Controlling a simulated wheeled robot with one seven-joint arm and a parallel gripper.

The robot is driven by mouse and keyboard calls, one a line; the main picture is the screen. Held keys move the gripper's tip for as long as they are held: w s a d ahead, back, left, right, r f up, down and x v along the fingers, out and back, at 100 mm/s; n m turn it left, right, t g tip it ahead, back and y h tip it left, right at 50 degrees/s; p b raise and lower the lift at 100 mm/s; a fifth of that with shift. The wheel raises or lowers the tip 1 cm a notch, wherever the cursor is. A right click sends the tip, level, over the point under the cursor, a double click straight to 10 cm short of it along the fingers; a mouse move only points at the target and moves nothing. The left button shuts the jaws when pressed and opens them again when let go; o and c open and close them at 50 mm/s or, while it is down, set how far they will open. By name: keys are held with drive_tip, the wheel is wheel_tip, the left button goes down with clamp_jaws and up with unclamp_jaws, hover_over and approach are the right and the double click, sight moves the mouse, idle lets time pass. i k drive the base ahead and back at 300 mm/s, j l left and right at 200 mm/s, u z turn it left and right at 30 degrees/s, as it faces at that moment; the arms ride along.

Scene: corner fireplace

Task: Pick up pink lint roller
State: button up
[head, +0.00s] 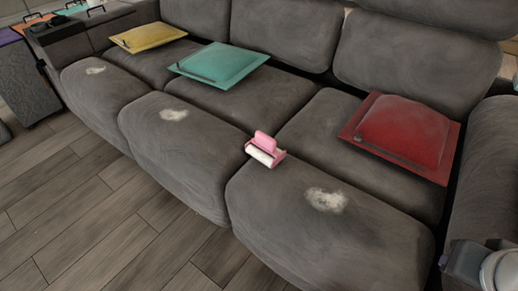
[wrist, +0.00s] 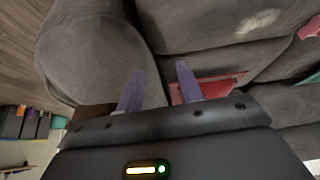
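The pink lint roller (head: 262,143) lies on the grey sofa in the head view, at the seam between the middle and right seats, near the front. It has a pink handle and a white roll. In the wrist view a small pink shape (wrist: 310,28), cut by the right edge, appears to be the same roller. My gripper (wrist: 160,70) shows in the wrist view with its two purple fingers apart and nothing between them. It is over the sofa's armrest end, well away from the roller. The head view does not clearly show the gripper.
On the sofa (head: 190,146) lie a red cushion (head: 408,130), a teal cushion (head: 221,63) and a yellow cushion (head: 147,37). Pale lint patches (head: 326,200) mark the seats. The wooden floor (head: 90,215) in front is clear.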

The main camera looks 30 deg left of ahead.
sight(264, 141)
drive_tip(key=u, duration=1.55)
